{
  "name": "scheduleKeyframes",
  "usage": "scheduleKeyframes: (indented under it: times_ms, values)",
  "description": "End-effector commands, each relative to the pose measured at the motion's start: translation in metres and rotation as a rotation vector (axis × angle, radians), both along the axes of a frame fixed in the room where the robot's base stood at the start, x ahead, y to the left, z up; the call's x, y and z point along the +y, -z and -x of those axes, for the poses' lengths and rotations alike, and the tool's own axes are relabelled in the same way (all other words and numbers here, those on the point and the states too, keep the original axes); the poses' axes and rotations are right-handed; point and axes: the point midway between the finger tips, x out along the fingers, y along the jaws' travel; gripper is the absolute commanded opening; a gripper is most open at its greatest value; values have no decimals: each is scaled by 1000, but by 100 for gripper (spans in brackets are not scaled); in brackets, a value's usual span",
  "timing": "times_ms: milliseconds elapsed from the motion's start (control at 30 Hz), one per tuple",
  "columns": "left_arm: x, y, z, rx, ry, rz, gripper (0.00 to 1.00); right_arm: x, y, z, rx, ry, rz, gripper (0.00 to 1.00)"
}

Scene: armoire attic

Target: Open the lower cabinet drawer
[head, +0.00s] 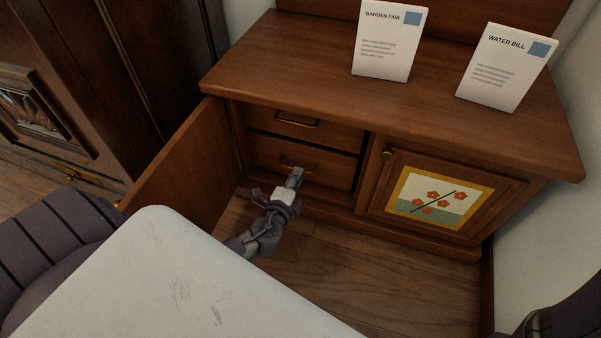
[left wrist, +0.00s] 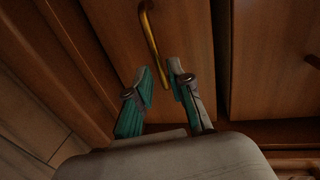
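The cabinet's left bay holds an upper drawer (head: 336,134) and a lower drawer (head: 327,169), both flush and shut. The lower drawer has a brass handle (head: 287,161), partly hidden by my gripper. My left gripper (head: 296,174) is at the front of the lower drawer. In the left wrist view my left gripper (left wrist: 160,74) has its two fingers apart. A brass bar handle (left wrist: 152,45) reaches down between the fingertips there. I cannot tell whether they touch it. My right gripper is out of view.
The cabinet's left door (head: 180,168) stands open beside my left arm. The right door (head: 440,197), with a flower panel, is shut. Two cards, Garden Fair (head: 388,50) and Water Bill (head: 503,75), stand on the cabinet top. The wooden floor (head: 370,275) before it is clear.

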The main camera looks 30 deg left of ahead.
Motion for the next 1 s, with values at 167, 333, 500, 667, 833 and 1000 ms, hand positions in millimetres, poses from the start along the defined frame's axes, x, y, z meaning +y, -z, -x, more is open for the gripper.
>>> scheduleKeyframes:
  times_ms: [167,333,500,667,833,1000]
  values:
    - [6,8,-26,0,0,0,20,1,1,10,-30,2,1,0]
    - [8,9,-36,1,1,1,20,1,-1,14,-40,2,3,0]
    - [9,9,-37,1,1,1,20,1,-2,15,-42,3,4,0]
    - [9,8,-37,1,1,1,14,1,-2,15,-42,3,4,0]
    - [9,8,-37,1,1,1,0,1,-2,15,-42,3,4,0]
    - [9,9,-37,1,0,1,0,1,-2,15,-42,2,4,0]
